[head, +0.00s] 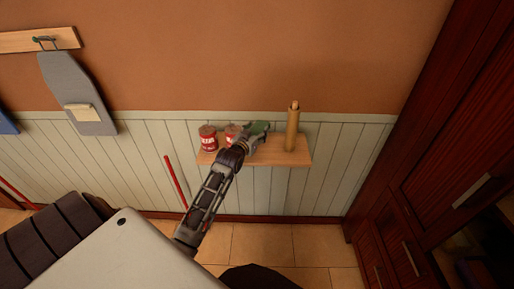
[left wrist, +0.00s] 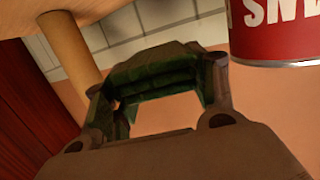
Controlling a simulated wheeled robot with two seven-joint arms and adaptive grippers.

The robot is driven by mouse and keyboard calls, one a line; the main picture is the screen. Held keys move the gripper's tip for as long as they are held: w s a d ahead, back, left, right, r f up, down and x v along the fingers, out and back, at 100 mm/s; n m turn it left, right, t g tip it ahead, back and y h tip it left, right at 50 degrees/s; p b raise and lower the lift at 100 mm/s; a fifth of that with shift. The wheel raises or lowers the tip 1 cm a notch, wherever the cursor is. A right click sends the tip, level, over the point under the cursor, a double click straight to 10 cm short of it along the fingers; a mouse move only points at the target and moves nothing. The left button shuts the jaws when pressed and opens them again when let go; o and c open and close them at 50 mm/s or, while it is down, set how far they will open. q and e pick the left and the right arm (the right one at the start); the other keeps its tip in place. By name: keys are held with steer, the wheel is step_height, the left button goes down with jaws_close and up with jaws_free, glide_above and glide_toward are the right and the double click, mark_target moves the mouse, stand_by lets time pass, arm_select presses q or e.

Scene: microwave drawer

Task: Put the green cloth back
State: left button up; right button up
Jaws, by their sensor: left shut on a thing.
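The green cloth (head: 259,127) is held in my left gripper (head: 252,135), over the small wooden wall shelf (head: 272,151). In the left wrist view the dark green folded cloth (left wrist: 155,75) spans between the two fingers of the left gripper (left wrist: 160,100), which is shut on it. In the head view the cloth is between the red cans and a tall wooden roll. I cannot tell whether the cloth touches the shelf. My right gripper is in neither view.
Two red cans, one at the shelf's left end (head: 208,138) and one beside my gripper (head: 230,133), stand close by. The wooden roll (head: 292,128) stands upright on the right. A dark red cabinet (head: 440,150) fills the right side. An ironing board (head: 77,90) hangs at left.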

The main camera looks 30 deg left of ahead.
arm_select(q)
steer(key=shift+f, duration=2.25)
steer(key=shift+f, duration=1.9)
steer(key=shift+f, duration=0.1)
steer(key=o, duration=0.9)
steer(key=shift+o, duration=0.2)
steer(key=shift+s, duration=0.1)
steer(key=v, duration=1.2)
